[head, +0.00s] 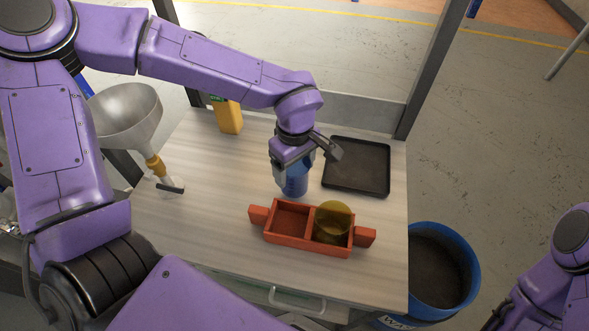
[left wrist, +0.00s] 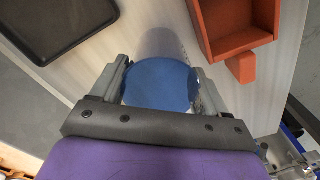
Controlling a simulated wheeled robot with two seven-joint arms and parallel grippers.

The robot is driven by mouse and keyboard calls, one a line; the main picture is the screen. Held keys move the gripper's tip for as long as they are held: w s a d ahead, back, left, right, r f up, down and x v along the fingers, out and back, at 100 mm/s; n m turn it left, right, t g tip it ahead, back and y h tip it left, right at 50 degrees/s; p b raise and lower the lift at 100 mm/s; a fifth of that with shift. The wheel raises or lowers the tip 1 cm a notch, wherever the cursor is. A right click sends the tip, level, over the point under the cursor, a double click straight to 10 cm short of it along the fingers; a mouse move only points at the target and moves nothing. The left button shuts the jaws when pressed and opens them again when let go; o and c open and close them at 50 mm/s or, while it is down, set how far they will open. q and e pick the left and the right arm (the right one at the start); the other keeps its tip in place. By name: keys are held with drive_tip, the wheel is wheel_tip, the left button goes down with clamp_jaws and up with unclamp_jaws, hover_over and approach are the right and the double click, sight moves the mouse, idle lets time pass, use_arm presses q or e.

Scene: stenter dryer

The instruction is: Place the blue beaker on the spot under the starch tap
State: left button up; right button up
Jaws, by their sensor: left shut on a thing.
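My left gripper (head: 298,168) is shut on the blue beaker (head: 294,183), over the middle of the table behind the red-orange caddy. In the left wrist view the beaker (left wrist: 160,84) sits between the two fingers of the gripper (left wrist: 160,88). It looks upright; I cannot tell whether its base touches the table. A grey metal funnel (head: 125,115) with a brass-coloured tap (head: 156,166) stands at the left of the table, apart from the beaker. A small dark piece (head: 170,187) shows below the tap; I cannot make out a marked spot. My right gripper is out of view.
The red-orange caddy (head: 290,240) holds a yellowish round thing (head: 332,222) in its right compartment. A black tray (head: 357,166) lies at the back right, a yellow container (head: 229,117) at the back left. The wooden table (head: 215,205) is clear between tap and beaker.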

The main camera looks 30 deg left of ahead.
use_arm(q)
drive_tip(key=shift+w+f, duration=0.1)
drive_tip(key=shift+f, duration=0.75)
drive_tip(key=o, duration=1)
drive_tip(key=shift+f, duration=0.1)
